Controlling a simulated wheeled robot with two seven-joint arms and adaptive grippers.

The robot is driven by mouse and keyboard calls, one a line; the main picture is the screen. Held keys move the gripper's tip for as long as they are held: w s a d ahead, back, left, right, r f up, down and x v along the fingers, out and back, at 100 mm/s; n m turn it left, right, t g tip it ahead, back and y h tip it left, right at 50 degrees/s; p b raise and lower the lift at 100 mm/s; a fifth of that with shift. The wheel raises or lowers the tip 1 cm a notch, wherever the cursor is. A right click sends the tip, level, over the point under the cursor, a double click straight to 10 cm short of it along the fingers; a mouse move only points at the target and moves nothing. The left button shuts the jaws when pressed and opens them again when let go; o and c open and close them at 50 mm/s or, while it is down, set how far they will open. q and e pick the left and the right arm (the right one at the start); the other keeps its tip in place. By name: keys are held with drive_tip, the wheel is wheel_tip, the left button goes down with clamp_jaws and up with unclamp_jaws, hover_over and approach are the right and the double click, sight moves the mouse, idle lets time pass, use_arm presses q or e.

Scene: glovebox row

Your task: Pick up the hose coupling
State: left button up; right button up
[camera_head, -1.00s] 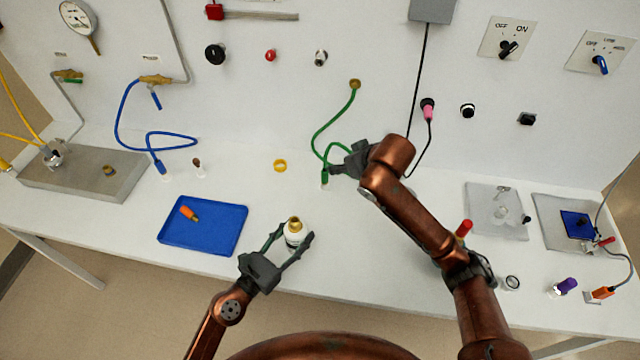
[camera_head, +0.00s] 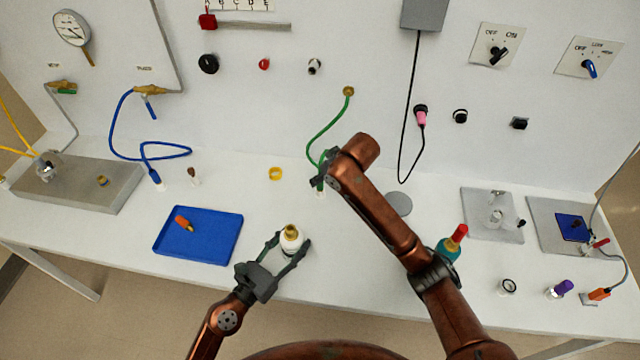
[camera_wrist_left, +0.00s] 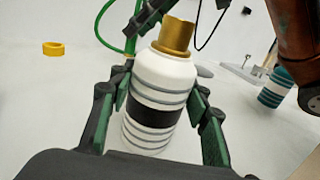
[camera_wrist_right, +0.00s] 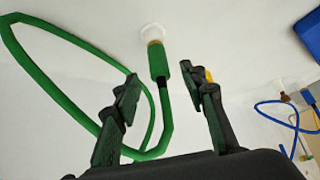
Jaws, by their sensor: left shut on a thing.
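The green hose coupling (camera_wrist_right: 161,65) is the green sleeve at the end of the green hose (camera_head: 328,130); in the right wrist view its brass tip meets a small white base. My right gripper (camera_wrist_right: 165,92) is open, with its fingers apart on either side of the coupling and hose end; I see no contact. In the head view this gripper (camera_head: 321,179) largely hides the coupling. My left gripper (camera_head: 288,246) is shut on a white bottle (camera_wrist_left: 157,88) with grey rings, a black band and a brass neck, upright near the table's front.
A blue tray (camera_head: 222,256) holding an orange-handled item is left of the bottle. A yellow ring (camera_head: 275,173) and a blue hose (camera_head: 150,145) are further back. A teal bottle with a red top (camera_head: 450,245) stands beside my right arm. Bare table lies between.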

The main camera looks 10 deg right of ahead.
drive_tip(key=x, duration=0.3)
drive_tip(key=shift+w+f, duration=0.1)
drive_tip(key=shift+f, duration=0.05)
drive_tip(key=shift+c, duration=0.2)
clamp_jaws()
